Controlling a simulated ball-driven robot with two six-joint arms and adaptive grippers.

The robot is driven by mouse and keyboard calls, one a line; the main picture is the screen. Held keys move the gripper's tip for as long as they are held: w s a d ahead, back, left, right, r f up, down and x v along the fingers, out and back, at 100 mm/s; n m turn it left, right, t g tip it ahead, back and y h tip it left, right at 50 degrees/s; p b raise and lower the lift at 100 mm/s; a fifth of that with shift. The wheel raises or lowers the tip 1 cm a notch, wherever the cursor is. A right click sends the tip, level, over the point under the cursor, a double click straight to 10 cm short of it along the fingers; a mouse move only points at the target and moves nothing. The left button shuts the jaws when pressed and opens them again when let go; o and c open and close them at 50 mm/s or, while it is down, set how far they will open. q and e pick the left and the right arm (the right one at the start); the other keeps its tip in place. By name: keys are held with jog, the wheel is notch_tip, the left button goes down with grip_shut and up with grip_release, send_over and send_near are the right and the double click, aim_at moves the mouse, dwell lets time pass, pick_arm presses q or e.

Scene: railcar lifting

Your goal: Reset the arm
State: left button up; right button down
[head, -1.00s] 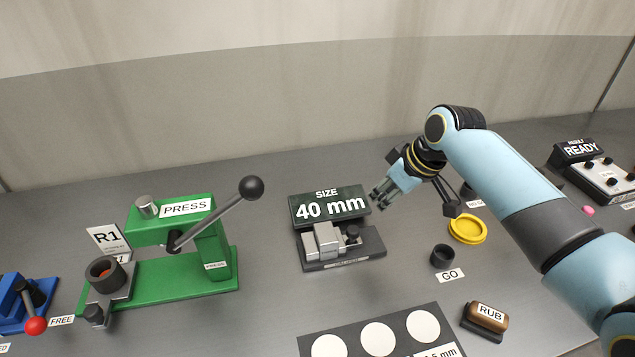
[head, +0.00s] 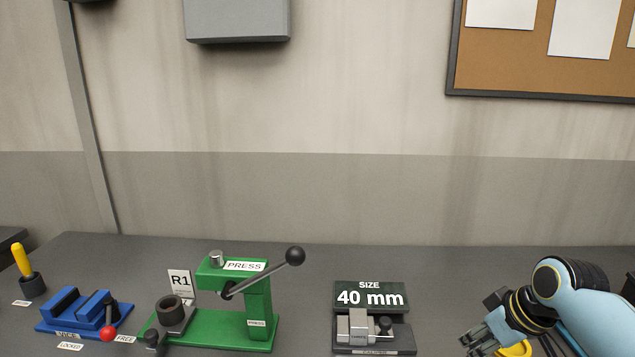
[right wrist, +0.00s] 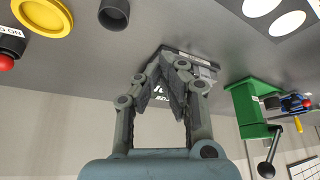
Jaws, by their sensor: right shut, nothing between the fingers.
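My right arm comes in from the lower right in the head view. Its gripper (head: 482,343) is shut and empty, beside the grey caliper stand (head: 372,338) with the "SIZE 40 mm" display (head: 370,296). In the right wrist view the gripper's fingers (right wrist: 172,62) close towards each other, with the stand partly hidden behind them. A yellow dish (right wrist: 42,14) shows at the upper left there and is partly behind the gripper in the head view. My left gripper is not in view.
A green press (head: 258,310) with a black-knobbed lever stands left of the display. A blue vise (head: 82,312) with a red knob and a yellow-handled tool (head: 22,262) in a dark holder are further left. Bare table lies between press and caliper stand.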

jog(key=s+r+m+g+h, duration=0.15)
jog(key=s+r, duration=0.35)
jog(key=s, duration=1)
jog(key=s+r+m+t+h, duration=0.1)
jog(key=s+r+m+h, duration=0.2)
jog(key=s, duration=1.1)
notch_tip(320, 180, down, 40)
jog(key=s+d+g+y+b, duration=0.2)
jog(key=b, duration=1.2)
pick_arm(q)
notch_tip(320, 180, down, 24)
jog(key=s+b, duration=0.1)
jog(key=b, duration=0.9)
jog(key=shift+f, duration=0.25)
pick_arm(e)
jog(key=s+f, duration=0.9)
jog(key=f, duration=0.4)
jog(key=s+f+g, duration=0.1)
jog(key=s+f, duration=0.8)
jog(key=f, duration=0.4)
jog(key=shift+s+d, duration=0.15)
jog(key=shift+d, duration=0.3)
